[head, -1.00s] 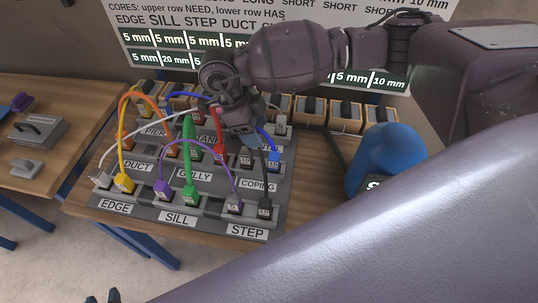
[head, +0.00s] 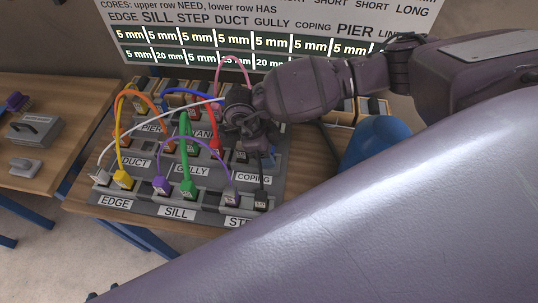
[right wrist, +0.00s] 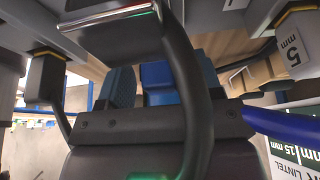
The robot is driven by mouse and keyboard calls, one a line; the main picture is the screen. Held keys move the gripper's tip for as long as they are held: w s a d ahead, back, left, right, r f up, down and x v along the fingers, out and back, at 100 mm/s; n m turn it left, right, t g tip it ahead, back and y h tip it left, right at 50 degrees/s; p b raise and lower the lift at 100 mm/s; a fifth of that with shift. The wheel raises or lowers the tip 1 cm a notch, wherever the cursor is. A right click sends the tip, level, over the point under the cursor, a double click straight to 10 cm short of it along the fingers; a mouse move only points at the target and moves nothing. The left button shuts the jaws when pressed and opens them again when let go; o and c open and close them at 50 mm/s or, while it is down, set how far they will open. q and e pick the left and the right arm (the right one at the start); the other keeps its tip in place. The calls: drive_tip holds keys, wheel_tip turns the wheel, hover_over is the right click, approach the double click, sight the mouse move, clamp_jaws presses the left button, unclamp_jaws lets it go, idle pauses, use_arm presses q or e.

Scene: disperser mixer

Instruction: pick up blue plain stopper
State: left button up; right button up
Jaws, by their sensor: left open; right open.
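I cannot clearly make out the blue plain stopper in the head view. My right gripper (head: 264,156) is over the right part of the grey socket board (head: 150,207), by the COPING label, and hides what is under it. In the right wrist view, a plain blue block (right wrist: 160,82) shows between the two textured dark-blue fingers of my open right gripper (right wrist: 161,85); I cannot tell whether it is the stopper or touches them. A dark cable crosses in front. Only small dark tips of my left gripper (head: 92,296) show at the bottom left edge of the head view.
Coloured cables arch over the board, including a green cable (head: 185,150) and a white cable (head: 150,125). A large rounded blue object (head: 375,142) stands at the right, partly behind my arm. A side table (head: 60,95) with grey blocks is at the left.

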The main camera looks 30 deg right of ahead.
drive_tip(key=c, duration=1)
wheel_tip(320, 180, up, 20)
drive_tip(key=shift+r+b, duration=0.1)
drive_tip(key=shift+b, duration=0.9)
